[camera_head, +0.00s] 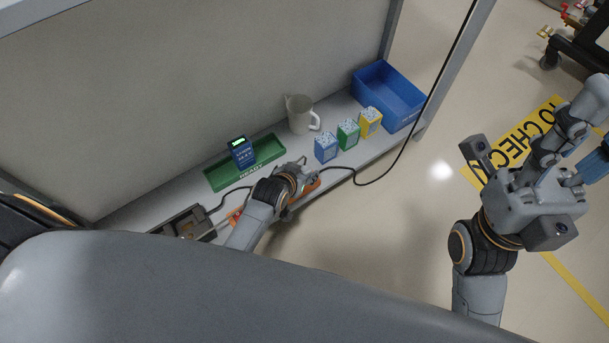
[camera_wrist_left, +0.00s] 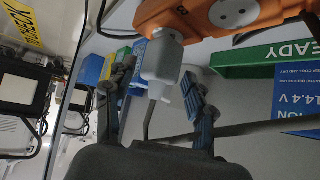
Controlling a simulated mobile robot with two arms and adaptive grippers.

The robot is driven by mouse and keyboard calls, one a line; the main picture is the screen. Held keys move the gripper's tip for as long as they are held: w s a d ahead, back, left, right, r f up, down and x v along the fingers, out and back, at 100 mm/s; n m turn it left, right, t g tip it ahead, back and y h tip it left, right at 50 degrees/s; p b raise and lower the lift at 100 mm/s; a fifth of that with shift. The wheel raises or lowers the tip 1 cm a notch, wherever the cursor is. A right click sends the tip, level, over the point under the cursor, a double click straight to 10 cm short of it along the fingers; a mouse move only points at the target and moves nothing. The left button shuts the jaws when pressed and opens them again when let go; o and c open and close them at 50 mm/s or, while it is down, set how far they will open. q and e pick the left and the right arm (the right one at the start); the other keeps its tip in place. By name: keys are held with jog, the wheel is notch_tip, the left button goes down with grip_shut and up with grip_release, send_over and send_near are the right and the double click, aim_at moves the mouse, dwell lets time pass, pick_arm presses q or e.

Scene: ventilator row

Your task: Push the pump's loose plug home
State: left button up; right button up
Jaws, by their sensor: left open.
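An orange socket strip (camera_head: 306,190) lies along the shelf's front edge, partly hidden by my left gripper (camera_head: 298,170). The left wrist view shows its orange body (camera_wrist_left: 205,14) close up, with a round socket face. A pale grey plug (camera_wrist_left: 160,66) stands against the strip, its cord leading away; I cannot tell how deep it sits. My left gripper (camera_wrist_left: 157,105) is open, with one finger on each side of the plug; contact cannot be told. A blue pump-like device (camera_head: 243,154) with a lit green display stands in the green READY tray (camera_head: 270,143).
A jug (camera_head: 299,112), blue (camera_head: 326,147), green (camera_head: 348,134) and yellow (camera_head: 370,122) boxes, and a blue bin (camera_head: 390,95) stand along the shelf. A dark cable loops off the front edge. My right arm (camera_head: 530,200) is over open floor.

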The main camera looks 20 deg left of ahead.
pick_arm(q)
jog(key=shift+w+p, duration=0.1)
jog(key=shift+p, duration=0.35)
grip_shut()
dwell(0.5)
